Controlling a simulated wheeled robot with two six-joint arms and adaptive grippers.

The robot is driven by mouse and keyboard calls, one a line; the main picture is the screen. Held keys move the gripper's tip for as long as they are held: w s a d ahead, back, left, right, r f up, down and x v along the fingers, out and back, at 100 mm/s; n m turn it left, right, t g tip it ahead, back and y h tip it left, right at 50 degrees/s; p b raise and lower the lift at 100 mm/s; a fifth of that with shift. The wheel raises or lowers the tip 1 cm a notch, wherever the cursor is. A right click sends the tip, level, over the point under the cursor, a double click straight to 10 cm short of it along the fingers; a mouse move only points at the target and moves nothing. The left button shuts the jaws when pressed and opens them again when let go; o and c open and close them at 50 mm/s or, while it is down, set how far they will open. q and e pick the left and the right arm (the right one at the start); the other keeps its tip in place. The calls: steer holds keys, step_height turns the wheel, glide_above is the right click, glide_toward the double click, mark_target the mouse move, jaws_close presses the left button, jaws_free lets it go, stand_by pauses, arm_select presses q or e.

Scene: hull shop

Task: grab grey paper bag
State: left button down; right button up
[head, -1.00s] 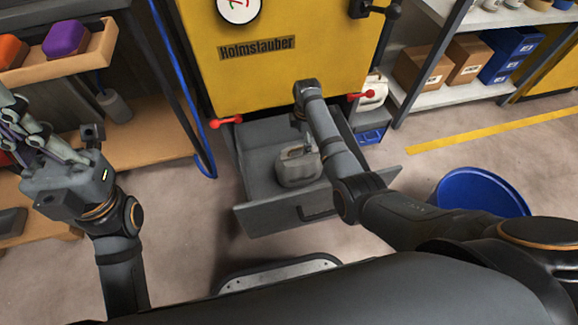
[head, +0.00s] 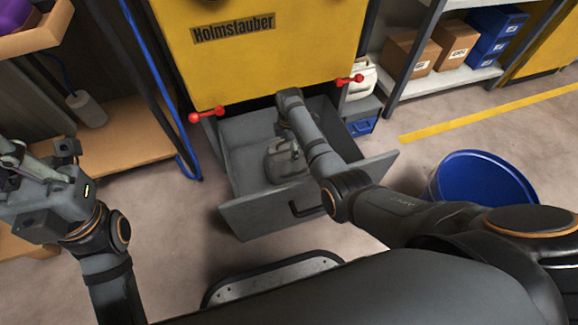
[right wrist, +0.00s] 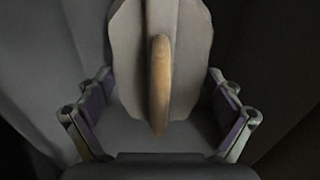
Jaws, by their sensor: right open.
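A grey bag (head: 279,166) stands in the open grey drawer (head: 245,135) under the yellow cabinet. In the right wrist view the grey bag (right wrist: 130,45) shows close up, with an upright tan strip, perhaps its handle, in front. My right gripper (right wrist: 160,85) is open, with a purple-padded finger on each side of the bag. I cannot tell whether the pads touch it. In the head view my right wrist reaches down into the drawer and partly hides the bag. My left gripper (head: 22,175) is at the left edge, away from the drawer; its fingers are partly cut off.
The yellow cabinet (head: 280,65) with red knobs rises behind the drawer. A blue tub (head: 480,178) stands on the floor at right. Shelves with boxes (head: 408,52) are at back right. A blue hose (head: 150,80) hangs at left, beside a wooden bench (head: 130,140).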

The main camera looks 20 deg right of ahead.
steer(key=shift+f, duration=0.8)
steer(key=shift+r, duration=0.2)
steer(key=c, duration=1.9)
steer(key=shift+r, duration=0.15)
